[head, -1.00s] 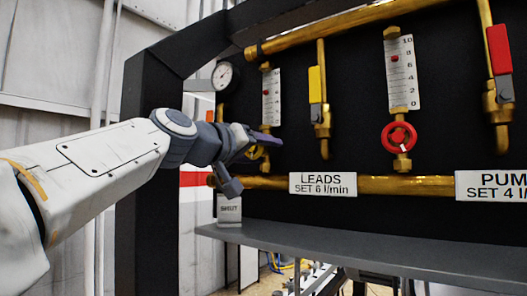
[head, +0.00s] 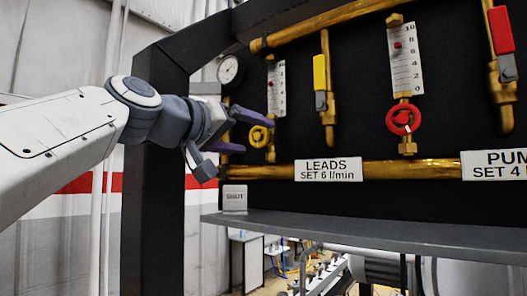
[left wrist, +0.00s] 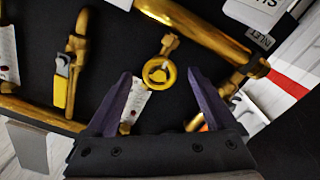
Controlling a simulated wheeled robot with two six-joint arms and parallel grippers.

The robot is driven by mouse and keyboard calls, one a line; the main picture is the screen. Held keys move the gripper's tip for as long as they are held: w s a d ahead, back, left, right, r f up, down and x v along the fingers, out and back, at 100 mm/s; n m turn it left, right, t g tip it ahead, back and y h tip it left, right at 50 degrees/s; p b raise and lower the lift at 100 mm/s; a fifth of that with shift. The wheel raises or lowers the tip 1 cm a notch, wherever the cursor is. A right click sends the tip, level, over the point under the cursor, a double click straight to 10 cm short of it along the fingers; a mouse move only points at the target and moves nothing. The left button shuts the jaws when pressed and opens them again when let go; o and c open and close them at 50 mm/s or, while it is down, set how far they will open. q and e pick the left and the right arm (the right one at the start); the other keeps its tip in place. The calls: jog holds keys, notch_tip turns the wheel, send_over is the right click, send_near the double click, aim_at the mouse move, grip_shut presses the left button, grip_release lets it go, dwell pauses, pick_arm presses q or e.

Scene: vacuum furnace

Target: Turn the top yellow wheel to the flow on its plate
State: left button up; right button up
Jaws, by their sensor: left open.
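The yellow wheel (head: 261,137) sits low on a brass valve under a white flow gauge (head: 276,90) with a red float. The LEADS plate (head: 328,169) to its lower right reads "SET 6 l/min". My left gripper (head: 257,130) is open, with its purple fingers pointing at the wheel, one above and one below it in the head view. In the left wrist view the wheel (left wrist: 159,73) shows between the two fingertips and slightly beyond them. I cannot tell whether a finger touches it. The gauge's exact reading is too small to tell. My right gripper is not in view.
A yellow lever (head: 320,72) and a red wheel (head: 403,119) with its own gauge (head: 406,62) stand to the right. A brass pipe (head: 405,169) runs below. A grey shelf (head: 380,235) juts out underneath. A dark frame post (head: 150,170) stands left.

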pick_arm(q)
jog(key=b+v, duration=0.1)
jog(key=v, duration=0.3)
jog(key=shift+d, duration=0.1)
dwell(0.4)
